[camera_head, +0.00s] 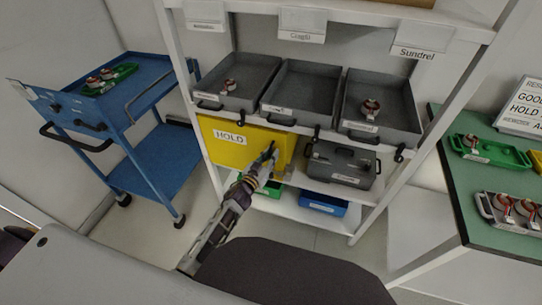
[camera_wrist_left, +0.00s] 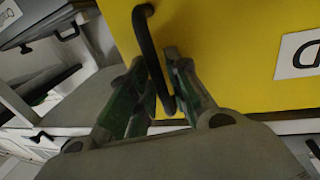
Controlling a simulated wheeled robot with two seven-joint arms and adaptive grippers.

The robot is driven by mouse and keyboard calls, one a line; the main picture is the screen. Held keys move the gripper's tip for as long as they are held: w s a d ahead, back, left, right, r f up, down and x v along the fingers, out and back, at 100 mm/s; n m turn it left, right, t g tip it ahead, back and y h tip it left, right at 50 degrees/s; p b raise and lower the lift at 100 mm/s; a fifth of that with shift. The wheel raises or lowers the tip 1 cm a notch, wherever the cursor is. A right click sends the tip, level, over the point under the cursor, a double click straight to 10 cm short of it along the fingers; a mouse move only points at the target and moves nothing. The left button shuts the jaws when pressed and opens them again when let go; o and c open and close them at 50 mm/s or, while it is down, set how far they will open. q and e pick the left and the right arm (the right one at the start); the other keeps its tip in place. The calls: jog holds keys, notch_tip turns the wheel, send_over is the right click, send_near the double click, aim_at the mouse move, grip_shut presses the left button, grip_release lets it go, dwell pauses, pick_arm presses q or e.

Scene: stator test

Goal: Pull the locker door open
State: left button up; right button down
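The locker has a yellow door (camera_head: 225,152) with a white HOLD label (camera_head: 230,136), on the shelf rack below the grey trays. The door (camera_wrist_left: 240,60) also fills the upper right of the left wrist view. Its black bar handle (camera_wrist_left: 146,35) stands out from the face near one edge. My left gripper (camera_head: 269,160) is at the handle, on the door's right side. In the left wrist view its fingers (camera_wrist_left: 157,72) are drawn close together, one on each side of the bar. I see no clear gap at the door's edge. My right gripper is out of view.
A grey case (camera_head: 341,165) stands right of the locker. A green bin (camera_head: 262,190) and a blue bin (camera_head: 323,203) are on the shelf below. A blue cart (camera_head: 150,160) stands left, with floor between it and the rack. A green-topped table (camera_head: 460,200) is right.

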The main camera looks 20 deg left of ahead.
pick_arm(q)
jog(key=shift+w, duration=0.2)
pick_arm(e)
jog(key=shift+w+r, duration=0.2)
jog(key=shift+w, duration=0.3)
pick_arm(q)
grip_shut()
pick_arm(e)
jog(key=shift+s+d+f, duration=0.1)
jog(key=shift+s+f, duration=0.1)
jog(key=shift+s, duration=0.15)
pick_arm(q)
jog(key=shift+s, duration=0.1)
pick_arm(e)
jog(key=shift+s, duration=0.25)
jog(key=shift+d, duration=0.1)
